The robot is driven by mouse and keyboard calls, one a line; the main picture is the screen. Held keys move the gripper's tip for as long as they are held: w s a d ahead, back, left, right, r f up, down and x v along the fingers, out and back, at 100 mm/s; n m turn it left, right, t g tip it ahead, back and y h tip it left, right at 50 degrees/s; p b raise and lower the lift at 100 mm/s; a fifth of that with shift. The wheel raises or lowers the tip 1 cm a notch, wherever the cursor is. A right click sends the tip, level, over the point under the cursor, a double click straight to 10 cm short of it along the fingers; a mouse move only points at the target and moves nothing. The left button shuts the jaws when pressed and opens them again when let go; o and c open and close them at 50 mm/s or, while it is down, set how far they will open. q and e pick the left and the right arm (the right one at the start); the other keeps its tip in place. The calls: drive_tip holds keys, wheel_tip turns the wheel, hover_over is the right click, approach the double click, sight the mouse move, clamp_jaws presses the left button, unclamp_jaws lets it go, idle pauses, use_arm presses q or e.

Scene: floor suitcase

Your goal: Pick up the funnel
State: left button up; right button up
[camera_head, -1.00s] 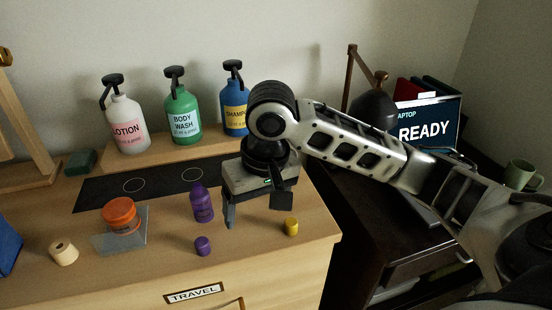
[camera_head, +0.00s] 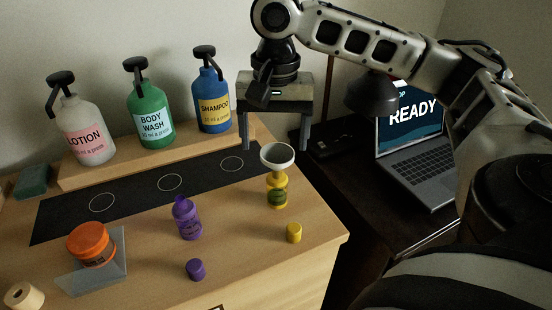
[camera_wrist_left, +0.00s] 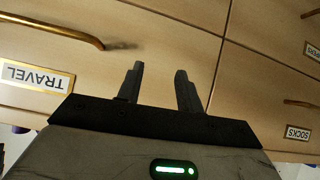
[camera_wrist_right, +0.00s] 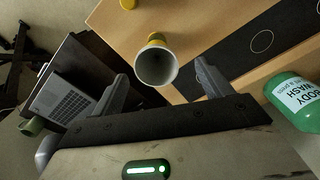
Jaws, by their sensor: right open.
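The funnel (camera_head: 277,157) is a pale, wide-mouthed cone standing in the neck of a small yellow bottle (camera_head: 277,193) on the dresser. In the right wrist view the funnel's mouth (camera_wrist_right: 156,66) shows between and beyond my fingers. My right gripper (camera_head: 275,146) is open and empty, above and behind the funnel, with its fingers pointing down; it also shows in the right wrist view (camera_wrist_right: 160,85). My left gripper (camera_wrist_left: 157,80) is open and empty in front of the drawer fronts; it is not seen in the head view.
Lotion (camera_head: 85,130), body wash (camera_head: 151,115) and shampoo (camera_head: 211,100) pump bottles stand on a raised shelf behind. A purple bottle (camera_head: 187,219), purple cap (camera_head: 195,270), yellow cap (camera_head: 294,233) and orange jar (camera_head: 91,244) stand in front. A laptop (camera_head: 415,150) is at right.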

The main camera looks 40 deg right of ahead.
sight(277, 159)
drive_tip(key=shift+d+f+b, duration=0.15)
drive_tip(key=shift+f+b, duration=0.1)
drive_tip(key=shift+f, duration=1.55)
drive_tip(key=shift+d+f+b, duration=0.15)
drive_tip(key=shift+f+b, duration=0.05)
drive_tip(key=shift+f, duration=1.55)
drive_tip(key=c, duration=1)
